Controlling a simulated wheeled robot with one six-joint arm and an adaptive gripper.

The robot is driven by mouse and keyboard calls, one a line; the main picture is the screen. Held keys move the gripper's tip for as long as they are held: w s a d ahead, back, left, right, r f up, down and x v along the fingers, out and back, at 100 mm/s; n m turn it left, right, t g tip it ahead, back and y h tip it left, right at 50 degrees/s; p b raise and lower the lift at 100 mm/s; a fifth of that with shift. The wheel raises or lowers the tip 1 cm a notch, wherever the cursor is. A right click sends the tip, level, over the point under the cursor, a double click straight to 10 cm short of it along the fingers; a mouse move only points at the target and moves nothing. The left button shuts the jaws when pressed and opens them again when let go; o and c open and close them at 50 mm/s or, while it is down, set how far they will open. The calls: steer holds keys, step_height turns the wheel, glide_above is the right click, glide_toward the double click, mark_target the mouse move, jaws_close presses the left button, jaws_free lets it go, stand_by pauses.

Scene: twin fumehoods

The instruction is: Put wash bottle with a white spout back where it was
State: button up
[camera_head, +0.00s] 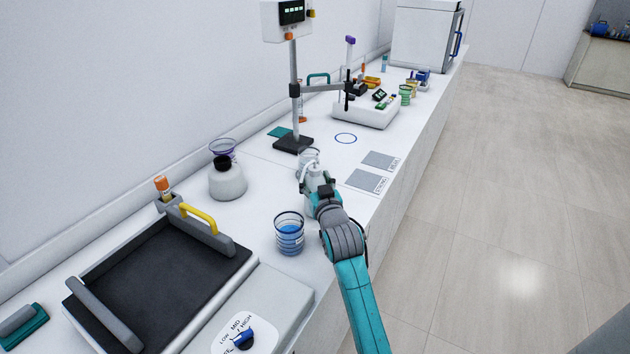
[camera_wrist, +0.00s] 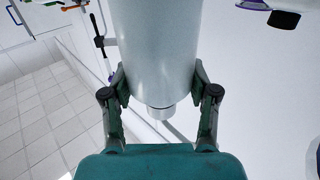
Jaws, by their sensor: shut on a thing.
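The wash bottle (camera_head: 311,204) is white, with a white spout at its top, and stands about upright at the bench's front side in the head view. My gripper (camera_head: 320,190) is shut on it. In the wrist view the pale bottle (camera_wrist: 155,45) fills the upper middle, with the fingers of my gripper (camera_wrist: 160,88) on both sides. The gripper and arm partly hide the bottle in the head view. I cannot tell whether its base touches the bench. A blue ring (camera_head: 346,138) is marked on the bench farther back, with nothing in it.
A beaker of blue liquid (camera_head: 289,236) stands close to my arm. A clear glass vessel (camera_head: 309,154) is just behind the bottle. A stirrer stand (camera_head: 293,143), a black-capped bottle (camera_head: 228,184) and two grey labelled pads (camera_head: 381,160) are nearby. A dark tray (camera_head: 150,270) lies front left.

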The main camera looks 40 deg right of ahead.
steer(key=shift+f, duration=0.1)
steer(key=o, duration=0.7)
steer(key=shift+r, duration=0.2)
steer(key=v, duration=1.2)
steer(key=shift+s+a, duration=0.1)
